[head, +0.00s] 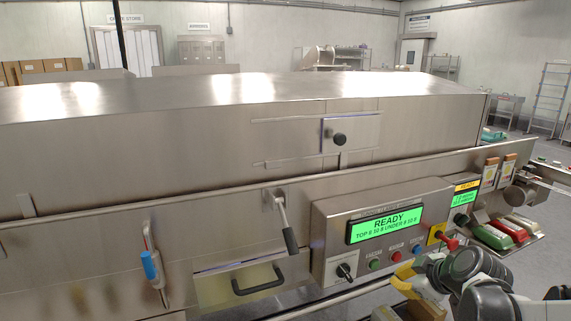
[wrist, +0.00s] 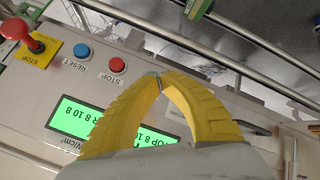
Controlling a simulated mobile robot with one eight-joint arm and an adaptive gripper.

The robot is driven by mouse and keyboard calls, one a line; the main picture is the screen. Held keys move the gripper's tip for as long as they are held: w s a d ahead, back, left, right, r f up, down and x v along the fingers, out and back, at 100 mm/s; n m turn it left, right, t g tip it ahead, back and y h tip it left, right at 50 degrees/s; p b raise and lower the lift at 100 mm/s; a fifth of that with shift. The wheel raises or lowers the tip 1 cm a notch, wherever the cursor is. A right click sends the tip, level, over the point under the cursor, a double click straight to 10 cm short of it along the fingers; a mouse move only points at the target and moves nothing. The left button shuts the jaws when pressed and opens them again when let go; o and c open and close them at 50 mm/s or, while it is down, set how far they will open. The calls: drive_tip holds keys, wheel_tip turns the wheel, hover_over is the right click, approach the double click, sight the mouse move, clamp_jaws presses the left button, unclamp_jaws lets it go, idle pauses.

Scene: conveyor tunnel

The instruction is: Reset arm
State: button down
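My gripper (wrist: 160,80) has two yellow fingers whose tips meet in the wrist view; nothing shows held between them. In the head view my gripper (head: 406,274) is at the lower right, in front of the lower edge of the control panel (head: 330,228). My dark grey arm comes in from the right-hand bottom corner. In the wrist view the fingers lie across part of the green display (wrist: 85,121) and hide some of its text. The red stop button (wrist: 117,65) and blue reset button (wrist: 82,50) show left of the fingertips.
The red emergency stop (head: 445,240) and black selector knob (head: 344,271) are close to my gripper. Coloured packs (head: 493,236) sit at right.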

drive_tip(key=s+a+r+m+g+h, duration=0.1)
drive_tip(key=s+a+m, duration=0.4)
drive_tip(key=s, duration=0.5)
drive_tip(key=s+a+r+m+h, duration=0.1)
drive_tip(key=s+a+r+m, duration=0.2)
drive_tip(key=s, duration=0.7)
drive_tip(key=shift+s+a+r+m+g, duration=0.15)
drive_tip(key=shift+s+a+m+g, duration=0.2)
drive_tip(key=shift+a+m, duration=0.85)
drive_tip(key=shift+w, duration=0.1)
